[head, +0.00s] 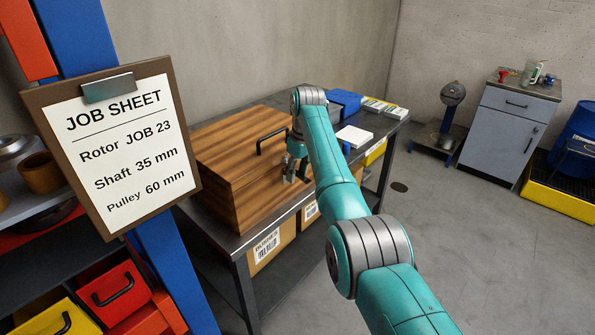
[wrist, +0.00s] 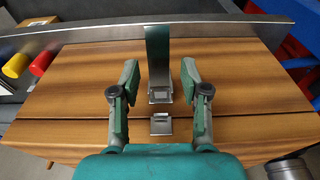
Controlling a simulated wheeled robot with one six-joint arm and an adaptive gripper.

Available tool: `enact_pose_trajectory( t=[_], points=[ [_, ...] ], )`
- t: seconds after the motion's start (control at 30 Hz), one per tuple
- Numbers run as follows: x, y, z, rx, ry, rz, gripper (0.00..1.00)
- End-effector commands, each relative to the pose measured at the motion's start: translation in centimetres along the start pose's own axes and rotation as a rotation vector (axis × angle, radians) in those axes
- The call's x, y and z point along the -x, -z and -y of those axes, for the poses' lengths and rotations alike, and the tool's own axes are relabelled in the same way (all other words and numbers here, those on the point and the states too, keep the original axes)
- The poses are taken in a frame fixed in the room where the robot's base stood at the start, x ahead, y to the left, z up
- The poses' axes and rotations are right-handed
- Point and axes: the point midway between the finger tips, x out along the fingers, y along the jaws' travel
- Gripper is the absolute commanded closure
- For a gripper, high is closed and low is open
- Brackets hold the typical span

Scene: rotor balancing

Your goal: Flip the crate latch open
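The wooden crate (head: 225,150) stands on the workbench in the head view, with a dark handle on its top. In the wrist view its plank face (wrist: 70,95) fills most of the picture, crossed by a dark seam. The metal latch (wrist: 159,88) is a grey strap standing between my fingers. A small metal catch (wrist: 161,125) sits on the other side of the seam, apart from the strap's base. My gripper (wrist: 159,75) is open, one finger on each side of the strap, with visible gaps. In the head view my gripper (head: 297,168) is at the crate's front, largely hiding the latch.
Cardboard boxes (head: 267,248) sit below. A job sheet board (head: 125,150) stands at left.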

Motion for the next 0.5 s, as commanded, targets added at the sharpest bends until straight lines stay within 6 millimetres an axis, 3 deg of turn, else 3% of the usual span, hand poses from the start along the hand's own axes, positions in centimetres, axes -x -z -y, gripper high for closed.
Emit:
enact_pose_trajectory(
  t=[0.27, 0.5],
  points=[
    [0.3, 0.0, -0.1, 0.000, -0.001, -0.002, 0.54],
    [3.4, 0.1, -0.1, 0.000, -0.004, -0.005, 0.54]
  ],
)
